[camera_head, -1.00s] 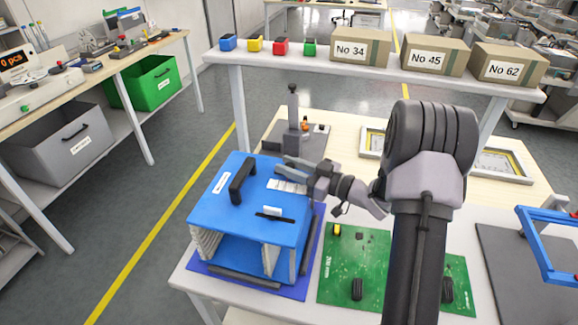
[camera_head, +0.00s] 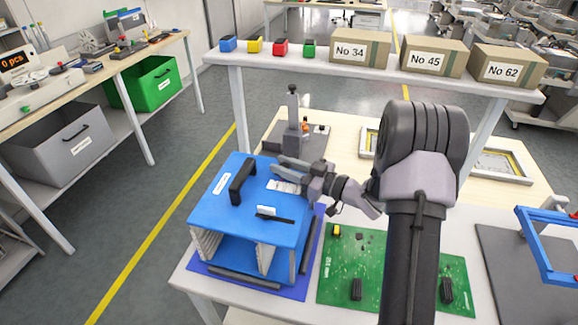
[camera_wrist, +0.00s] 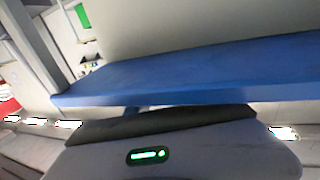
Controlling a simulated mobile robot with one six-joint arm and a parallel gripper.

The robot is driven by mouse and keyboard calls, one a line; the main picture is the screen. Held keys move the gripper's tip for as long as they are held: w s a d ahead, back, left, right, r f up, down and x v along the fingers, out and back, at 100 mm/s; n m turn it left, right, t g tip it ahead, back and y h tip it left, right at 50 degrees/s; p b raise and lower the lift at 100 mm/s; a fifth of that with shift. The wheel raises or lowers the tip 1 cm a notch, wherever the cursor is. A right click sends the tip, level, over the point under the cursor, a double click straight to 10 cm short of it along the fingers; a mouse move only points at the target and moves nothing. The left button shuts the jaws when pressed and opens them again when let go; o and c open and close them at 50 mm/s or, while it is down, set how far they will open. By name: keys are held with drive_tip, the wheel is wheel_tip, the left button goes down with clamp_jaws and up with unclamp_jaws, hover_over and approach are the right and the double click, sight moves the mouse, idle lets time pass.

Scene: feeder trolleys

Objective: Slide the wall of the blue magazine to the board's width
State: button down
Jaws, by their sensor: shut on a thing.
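The blue magazine (camera_head: 222,200) stands on the white table with its open front toward me and a black handle on top. Its movable inner wall (camera_head: 265,259) shows through the opening, apart from the ribbed left side wall (camera_head: 206,240). A white marker (camera_head: 266,210) sits at the slot in the top. The green board (camera_head: 340,262) lies flat to the right. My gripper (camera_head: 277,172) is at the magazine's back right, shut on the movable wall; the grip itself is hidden. The wrist view shows the magazine's blue edge (camera_wrist: 200,75) close up.
A blue mat (camera_head: 298,290) with dark bars lies under and around the magazine. A grey post fixture (camera_head: 293,125) stands behind it. A shelf with small bins and boxes (camera_head: 432,57) crosses the back. A blue frame (camera_head: 545,250) stands at the right.

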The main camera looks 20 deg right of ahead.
drive_tip(key=shift+w+a, duration=0.2)
drive_tip(key=shift+a, duration=0.15)
drive_tip(key=c, duration=1.1)
unclamp_jaws()
drive_tip(key=shift+c, duration=0.2)
drive_tip(key=shift+d, duration=0.1)
drive_tip(key=p+v, duration=0.4)
drive_tip(key=v, duration=1.3)
drive_tip(key=shift+s, duration=0.25)
drive_tip(key=shift+d, duration=0.15)
